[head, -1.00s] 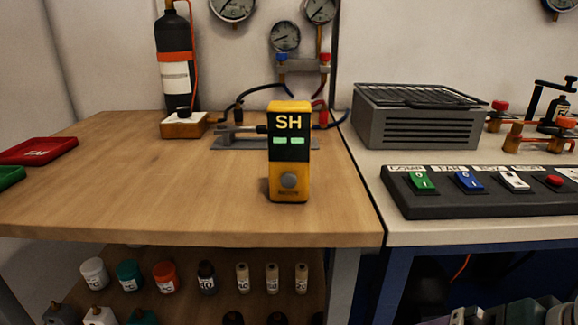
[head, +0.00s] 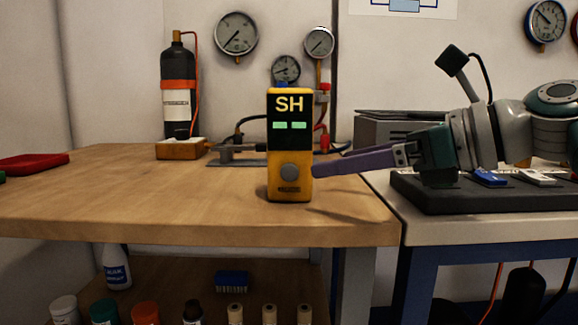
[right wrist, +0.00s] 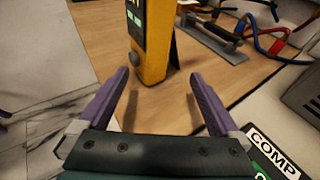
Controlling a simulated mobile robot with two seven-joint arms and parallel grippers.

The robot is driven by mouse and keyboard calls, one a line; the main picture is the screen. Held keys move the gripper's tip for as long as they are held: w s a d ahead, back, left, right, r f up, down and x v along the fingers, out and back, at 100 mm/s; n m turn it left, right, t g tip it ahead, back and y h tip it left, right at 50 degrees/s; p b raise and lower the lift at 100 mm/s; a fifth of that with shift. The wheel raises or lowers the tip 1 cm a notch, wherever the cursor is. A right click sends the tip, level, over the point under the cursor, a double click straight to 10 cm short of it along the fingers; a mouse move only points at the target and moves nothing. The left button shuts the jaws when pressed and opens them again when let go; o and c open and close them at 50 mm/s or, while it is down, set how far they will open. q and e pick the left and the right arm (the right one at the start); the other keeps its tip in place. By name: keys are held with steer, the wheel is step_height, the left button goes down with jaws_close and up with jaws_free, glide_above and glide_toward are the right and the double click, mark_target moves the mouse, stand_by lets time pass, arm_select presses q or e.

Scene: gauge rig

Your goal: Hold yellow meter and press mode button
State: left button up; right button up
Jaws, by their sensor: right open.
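The yellow meter (head: 290,178) stands upright on the wooden bench, with a black face reading "SH", two green display bars and a round grey mode button (head: 289,172) low on its front. My right gripper (head: 318,170) comes in from the right with its purple fingers pointing at the meter's right side. In the right wrist view the right gripper (right wrist: 160,82) is open and empty, with the meter (right wrist: 153,40) just beyond the fingertips. The top of the meter is cut off there.
The wooden bench (head: 130,200) is clear left of the meter. A switch panel (head: 430,195) lies under my right arm.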

mark_target(305, 171)
steer(key=b+x, duration=0.4)
steer(key=shift+f, duration=0.45)
steer(key=x, duration=0.2)
steer(key=shift+w+a+r+b, duration=0.15)
steer(key=shift+w+a+b, duration=0.15)
steer(key=shift+a, duration=0.1)
arm_select(q)
step_height(305, 171, down, 6)
arm_select(e)
steer(key=shift+w+a, duration=0.35)
steer(key=shift+a, duration=0.15)
steer(key=c, duration=1)
arm_select(q)
steer(key=shift+d, duration=0.1)
jaws_close()
